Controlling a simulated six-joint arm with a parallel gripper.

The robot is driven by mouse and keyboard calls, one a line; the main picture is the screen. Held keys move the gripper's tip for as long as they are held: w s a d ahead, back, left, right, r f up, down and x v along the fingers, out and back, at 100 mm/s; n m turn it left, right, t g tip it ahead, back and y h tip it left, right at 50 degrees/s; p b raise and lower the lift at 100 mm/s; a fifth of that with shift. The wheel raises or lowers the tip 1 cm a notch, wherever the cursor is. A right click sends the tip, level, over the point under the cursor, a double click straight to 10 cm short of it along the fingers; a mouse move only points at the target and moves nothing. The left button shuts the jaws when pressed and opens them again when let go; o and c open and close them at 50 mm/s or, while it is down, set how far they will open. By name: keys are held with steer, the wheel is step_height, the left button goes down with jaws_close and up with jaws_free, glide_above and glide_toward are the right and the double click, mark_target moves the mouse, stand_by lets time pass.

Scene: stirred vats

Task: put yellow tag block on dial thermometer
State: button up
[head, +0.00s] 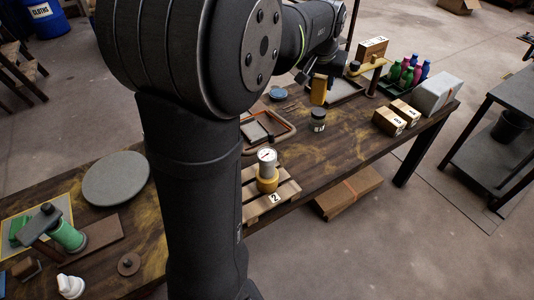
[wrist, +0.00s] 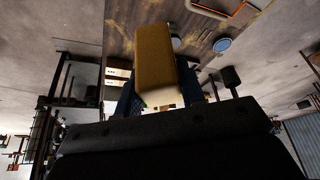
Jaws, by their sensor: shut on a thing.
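The yellow tag block (head: 318,91) is held upright in my gripper (head: 318,78), above the far part of the wooden table. In the wrist view the block (wrist: 154,55) sticks out from between the two blue-dark fingers of my gripper (wrist: 160,97), which are shut on it. The dial thermometer (head: 267,156) has a round white face on a pale grey body. It stands in or on a yellow round piece on a small wooden pallet (head: 282,189) marked 2, nearer than the block. The block and the thermometer are well apart.
A dark jar (head: 317,120) stands near the block, and an orange-edged frame (head: 265,130) lies left of it. Boxes (head: 389,121), colored bottles (head: 407,72) and a grey case (head: 437,94) are at right. Bare table lies between pallet and jar.

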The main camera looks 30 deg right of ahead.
steer(key=s+a+n, duration=0.2)
steer(key=s+a, duration=0.9)
steer(key=a, duration=0.2)
glide_above(267, 154)
step_height(267, 154, down, 8)
steer(key=shift+f+t, duration=0.3)
steer(key=shift+f, duration=1.55)
steer(key=shift+f, duration=0.1)
steer(key=shift+f, duration=0.1)
steer(key=o, duration=1)
steer(key=shift+o, duration=0.2)
